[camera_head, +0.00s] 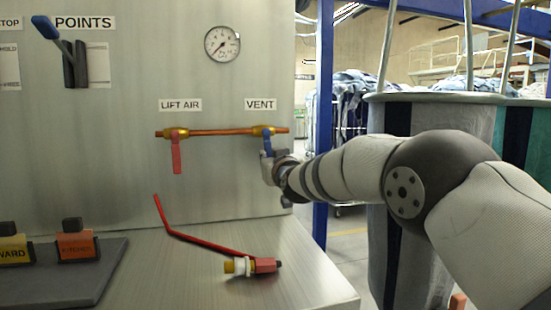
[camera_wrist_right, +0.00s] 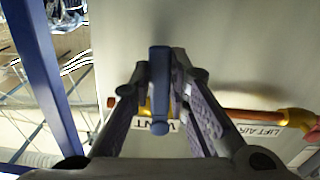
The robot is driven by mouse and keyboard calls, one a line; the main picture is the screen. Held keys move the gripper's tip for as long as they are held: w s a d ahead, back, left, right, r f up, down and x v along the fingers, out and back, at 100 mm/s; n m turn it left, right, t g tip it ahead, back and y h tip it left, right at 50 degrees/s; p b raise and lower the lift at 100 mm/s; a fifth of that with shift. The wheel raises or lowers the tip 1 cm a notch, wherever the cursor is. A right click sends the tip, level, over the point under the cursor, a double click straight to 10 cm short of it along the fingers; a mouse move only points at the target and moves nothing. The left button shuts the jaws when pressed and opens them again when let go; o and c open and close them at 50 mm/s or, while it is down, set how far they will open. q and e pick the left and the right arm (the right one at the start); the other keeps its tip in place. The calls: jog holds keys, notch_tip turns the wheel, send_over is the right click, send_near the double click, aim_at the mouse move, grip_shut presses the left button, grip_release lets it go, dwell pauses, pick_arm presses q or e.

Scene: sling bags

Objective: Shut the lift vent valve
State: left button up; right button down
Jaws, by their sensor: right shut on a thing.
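The vent valve (camera_head: 262,130) is a brass body on the right end of a copper pipe, under the VENT label. Its blue lever (camera_head: 268,143) points down, across the pipe. My right gripper (camera_head: 267,158) comes in from the right and is shut on the lower part of this lever. In the right wrist view the blue lever (camera_wrist_right: 160,85) stands between the two fingers (camera_wrist_right: 160,72), and the pipe and upside-down labels show behind. The fingers hide part of the lever and valve. My left gripper is not in view.
The lift air valve's red lever (camera_head: 177,157) hangs down to the left. A gauge (camera_head: 222,43) is above. A bent red rod (camera_head: 195,240) with a fitting lies on the metal ledge. A blue post (camera_head: 323,110) and a hanging bag (camera_head: 400,200) stand to the right.

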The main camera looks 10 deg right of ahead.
jog(key=shift+a+r+m, duration=0.1)
jog(key=shift+a+m, duration=0.3)
jog(key=shift+m, duration=0.2)
jog(key=c, duration=1.5)
grip_release()
jog(key=shift+a, duration=0.1)
jog(key=s, duration=1.2)
jog(key=shift+d, duration=0.25)
